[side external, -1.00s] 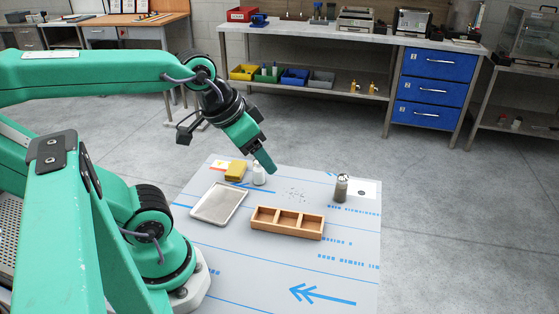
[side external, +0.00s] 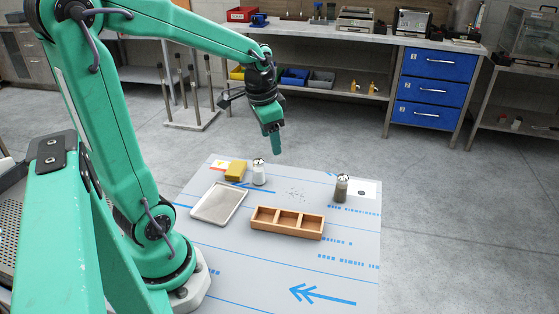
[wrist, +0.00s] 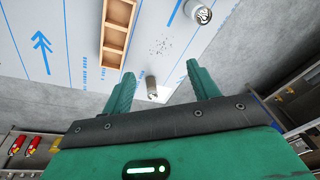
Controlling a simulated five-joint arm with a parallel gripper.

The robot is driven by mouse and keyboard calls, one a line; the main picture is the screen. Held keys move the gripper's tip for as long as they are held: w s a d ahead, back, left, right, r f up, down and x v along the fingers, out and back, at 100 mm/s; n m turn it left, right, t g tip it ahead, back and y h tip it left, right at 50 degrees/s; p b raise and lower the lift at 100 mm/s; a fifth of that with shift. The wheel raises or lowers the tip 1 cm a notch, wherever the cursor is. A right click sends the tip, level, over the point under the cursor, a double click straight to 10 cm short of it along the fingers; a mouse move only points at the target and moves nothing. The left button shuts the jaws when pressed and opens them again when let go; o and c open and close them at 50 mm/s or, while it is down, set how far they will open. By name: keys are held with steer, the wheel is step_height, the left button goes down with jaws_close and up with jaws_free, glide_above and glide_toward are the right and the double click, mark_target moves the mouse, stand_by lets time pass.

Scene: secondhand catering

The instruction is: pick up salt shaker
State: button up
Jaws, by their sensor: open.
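The salt shaker (side external: 259,173), clear with white contents and a metal cap, stands upright at the back of the grey sheet in the side view. In the wrist view it (wrist: 198,12) is at the top edge, partly cut off. My gripper (side external: 277,152) hangs above the sheet, higher than the shaker and a little to its right, apart from it. In the wrist view its fingers (wrist: 160,70) are spread with nothing held. A dark-filled pepper shaker (side external: 341,188) stands farther right. It appears between the fingers in the wrist view (wrist: 152,86), but well beyond them.
A three-part wooden box (side external: 287,223) lies in front, and a metal tray (side external: 219,203) to its left. A yellow sponge (side external: 235,170) is close left of the salt shaker. Scattered specks (side external: 296,193) lie between the shakers. A white card (side external: 365,188) lies by the pepper shaker.

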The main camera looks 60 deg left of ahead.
steer(key=m+g, duration=0.1)
steer(key=g, duration=0.1)
glide_above(258, 159)
steer(key=shift+h, duration=0.4)
step_height(258, 159, down, 9)
steer(key=shift+r, duration=0.15)
steer(key=shift+f, duration=1.3)
steer(key=shift+f, duration=0.1)
steer(key=shift+f, duration=2.5)
steer(key=c, duration=1.1)
steer(key=shift+r, duration=0.2)
